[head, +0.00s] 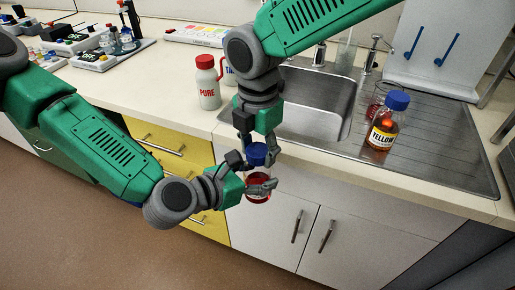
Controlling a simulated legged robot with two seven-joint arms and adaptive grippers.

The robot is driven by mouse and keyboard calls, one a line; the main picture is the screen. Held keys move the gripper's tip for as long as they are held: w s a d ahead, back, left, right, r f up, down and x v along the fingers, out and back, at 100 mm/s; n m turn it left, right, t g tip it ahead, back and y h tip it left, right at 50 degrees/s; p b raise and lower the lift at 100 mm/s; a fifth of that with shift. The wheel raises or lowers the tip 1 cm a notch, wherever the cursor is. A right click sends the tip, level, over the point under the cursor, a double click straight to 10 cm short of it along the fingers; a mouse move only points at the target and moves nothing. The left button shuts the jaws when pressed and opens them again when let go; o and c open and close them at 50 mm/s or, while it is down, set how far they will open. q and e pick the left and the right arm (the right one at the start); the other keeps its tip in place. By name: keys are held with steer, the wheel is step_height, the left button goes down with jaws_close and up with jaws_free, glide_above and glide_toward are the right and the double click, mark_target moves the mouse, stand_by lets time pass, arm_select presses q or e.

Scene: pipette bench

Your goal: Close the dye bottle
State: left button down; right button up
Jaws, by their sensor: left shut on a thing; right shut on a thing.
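A small bottle of red dye (257,198) hangs in front of the counter edge, over the cabinet doors. My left gripper (261,188) comes in from the left and is shut on this bottle; its fingers hide part of it. A blue cap (257,154) is right above the bottle. My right gripper (257,157) points down from above and is shut on the cap. I cannot tell whether the cap touches the bottle's neck, or whether it is seated. The bottle looks roughly upright.
A white PURE bottle (208,88) with a red cap stands left of the sink (312,105). Lab devices (95,58) sit far left. The counter edge is close behind my grippers.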

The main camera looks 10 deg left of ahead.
steer(key=shift+a+m, duration=0.1)
steer(key=shift+m, duration=0.2)
steer(key=shift+s, duration=0.1)
steer(key=o, duration=1.3)
steer(key=shift+c, duration=0.2)
steer(key=shift+r, duration=2.3)
steer(key=shift+c, duration=0.3)
